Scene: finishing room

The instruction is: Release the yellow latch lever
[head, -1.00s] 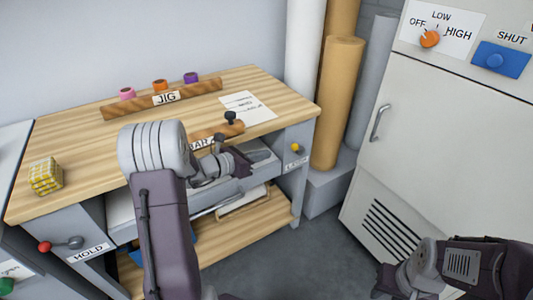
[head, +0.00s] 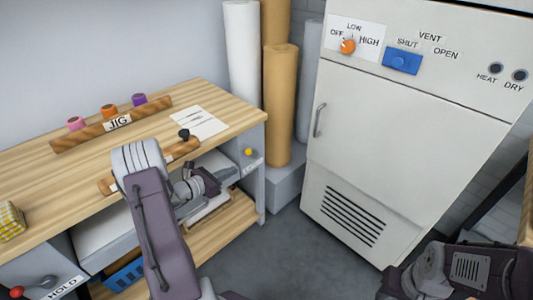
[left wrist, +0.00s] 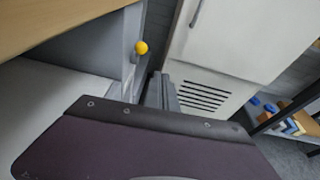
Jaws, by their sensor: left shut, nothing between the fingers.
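The yellow latch lever shows as a small round yellow knob (head: 249,152) on the grey right end post of the workbench. A small label sits below it, too small to read. The knob also shows in the left wrist view (left wrist: 141,47), above the dark gripper body. My left gripper (head: 217,180) is shut and empty, left of and a little below the knob in the head view, apart from it. My right arm is at the bottom right; its gripper is too cut off to judge.
The workbench (head: 60,165) carries a JIG rail (head: 117,122) with spools, a paper (head: 200,121) and a black-knobbed wooden bar. A red-knobbed HOLD lever (head: 17,292) is at lower left. Paper rolls (head: 279,105) and a white cabinet (head: 400,140) stand right. Floor between is clear.

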